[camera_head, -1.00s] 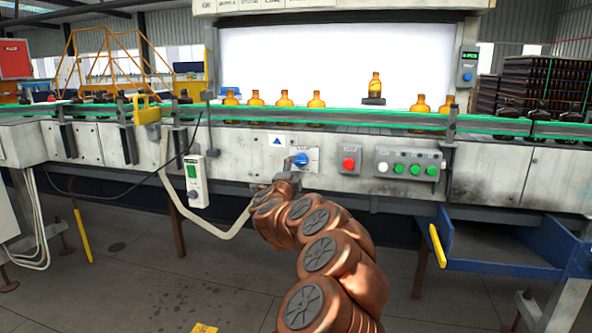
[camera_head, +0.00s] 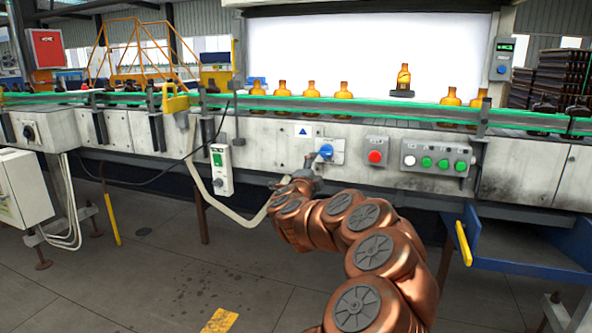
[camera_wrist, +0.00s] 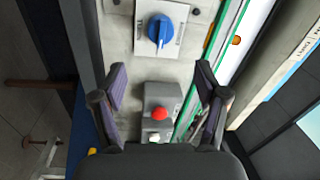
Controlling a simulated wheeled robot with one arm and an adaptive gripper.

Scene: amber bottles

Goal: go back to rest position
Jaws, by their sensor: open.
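My copper-coloured arm reaches toward the front panel of the conveyor line. My gripper (camera_head: 304,176) is small in the head view, just below and left of a blue rotary knob (camera_head: 326,151) on a light plate. In the wrist view my gripper (camera_wrist: 161,72) is open, with its two dark fingers apart and nothing held between them. The blue knob also shows beyond the fingertips in the wrist view (camera_wrist: 160,30), apart from them. A red button (camera_wrist: 159,114) lies in view between the fingers, farther back.
Amber bottles (camera_head: 311,90) stand on the conveyor before a bright white panel. A button box (camera_head: 436,159) and a red button (camera_head: 375,156) are right of the knob. A blue tray (camera_head: 520,250) juts out at right, and a grey cabinet (camera_head: 22,190) stands at left. Floor below is open.

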